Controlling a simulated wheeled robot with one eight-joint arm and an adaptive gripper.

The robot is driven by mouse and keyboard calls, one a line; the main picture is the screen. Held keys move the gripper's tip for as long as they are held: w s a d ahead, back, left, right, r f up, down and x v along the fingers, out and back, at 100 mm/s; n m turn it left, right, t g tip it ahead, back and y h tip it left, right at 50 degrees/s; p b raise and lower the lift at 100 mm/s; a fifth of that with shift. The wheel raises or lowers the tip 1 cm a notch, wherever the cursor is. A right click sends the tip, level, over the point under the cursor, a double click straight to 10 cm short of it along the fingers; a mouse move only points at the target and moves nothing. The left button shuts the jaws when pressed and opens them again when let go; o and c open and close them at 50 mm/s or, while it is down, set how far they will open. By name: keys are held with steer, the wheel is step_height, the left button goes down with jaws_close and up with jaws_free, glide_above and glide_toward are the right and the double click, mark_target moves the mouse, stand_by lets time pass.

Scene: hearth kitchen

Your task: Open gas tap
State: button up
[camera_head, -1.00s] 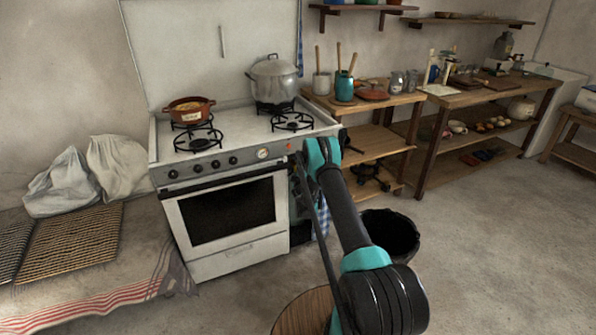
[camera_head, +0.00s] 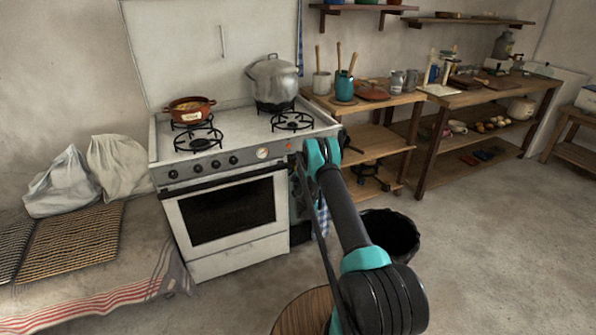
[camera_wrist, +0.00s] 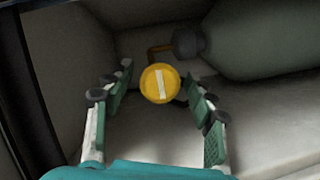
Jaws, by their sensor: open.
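The gas tap is a round yellow knob (camera_wrist: 160,83) with a pale bar across its face, seen in the wrist view. The bar stands nearly upright in that picture. My gripper (camera_wrist: 162,92) is open, with one finger to the left of the knob and one to the right. I see gaps between the fingers and the knob; how far the knob lies beyond the fingertips I cannot tell. A grey-green gas bottle (camera_wrist: 262,38) lies across the upper right, with a brownish pipe near its dark neck. In the head view my arm hides the tap.
The white stove (camera_head: 235,250) stands left of my arm, with a red pot (camera_head: 190,108) and a lidded grey pot (camera_head: 273,82) on top. A wooden shelf table (camera_head: 385,141) stands to the right. A black bucket (camera_head: 392,234) is on the floor beside my arm.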

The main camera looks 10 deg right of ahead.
steer(key=shift+s, duration=0.1)
steer(key=s+r, duration=0.1)
steer(key=s, duration=0.6)
steer(key=shift+s+a, duration=0.15)
